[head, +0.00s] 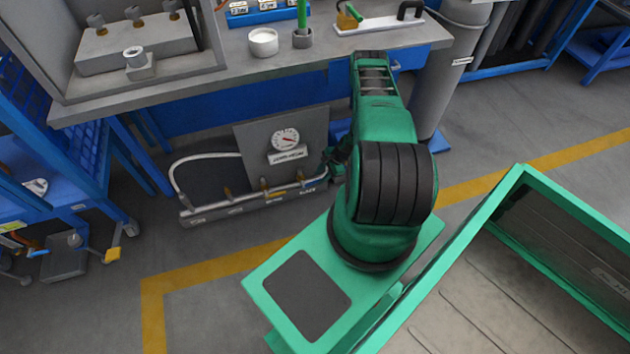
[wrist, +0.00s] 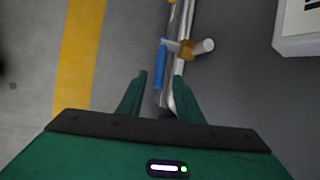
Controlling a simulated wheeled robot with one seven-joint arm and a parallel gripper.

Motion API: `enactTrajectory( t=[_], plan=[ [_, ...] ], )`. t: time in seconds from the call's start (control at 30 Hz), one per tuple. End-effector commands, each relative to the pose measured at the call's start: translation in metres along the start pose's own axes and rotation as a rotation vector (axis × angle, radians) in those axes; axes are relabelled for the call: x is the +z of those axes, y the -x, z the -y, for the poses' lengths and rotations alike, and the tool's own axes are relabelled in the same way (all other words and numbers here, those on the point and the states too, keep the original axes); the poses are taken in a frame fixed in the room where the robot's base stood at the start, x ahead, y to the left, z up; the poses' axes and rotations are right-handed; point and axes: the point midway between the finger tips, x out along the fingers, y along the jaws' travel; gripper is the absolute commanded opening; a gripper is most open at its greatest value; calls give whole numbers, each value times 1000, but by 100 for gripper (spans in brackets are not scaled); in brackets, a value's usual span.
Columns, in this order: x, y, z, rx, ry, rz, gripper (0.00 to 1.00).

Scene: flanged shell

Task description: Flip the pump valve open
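A valve with a blue lever handle (wrist: 160,66) and a brass-coloured body (wrist: 186,48) sits on a silver pipe (wrist: 177,22) in the wrist view. The handle lies roughly along the pipe, on its left side. My gripper (wrist: 161,76) is open, with the near end of the blue handle and the pipe showing between its green fingers. I cannot tell whether a finger touches either. In the head view the pump unit (head: 250,150) stands on the floor under the bench, with several brass fittings along its front pipe (head: 240,199). My arm mostly hides the gripper there.
A gauge (head: 285,139) is on the pump unit's grey panel. The workbench (head: 290,62) overhangs it, and a grey cylinder (head: 447,65) stands right of my arm. A blue cart (head: 50,200) is at left. Floor before the pump is clear around a yellow line (head: 215,268).

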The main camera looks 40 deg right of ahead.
Motion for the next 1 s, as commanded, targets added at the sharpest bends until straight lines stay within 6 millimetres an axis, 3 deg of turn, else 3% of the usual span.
enactTrajectory(
  t=[0.1, 0.3, 0.7, 0.87, 1.0],
  plan=[
    [-2, -18, -4, 0, -1, -1, 32],
    [-7, -34, -7, -3, -6, -3, 32],
    [-10, -38, -8, -5, -9, -3, 32],
    [-10, -38, -8, -5, -9, -3, 0],
    [-9, -38, -7, -5, -9, -3, 0]
  ],
)
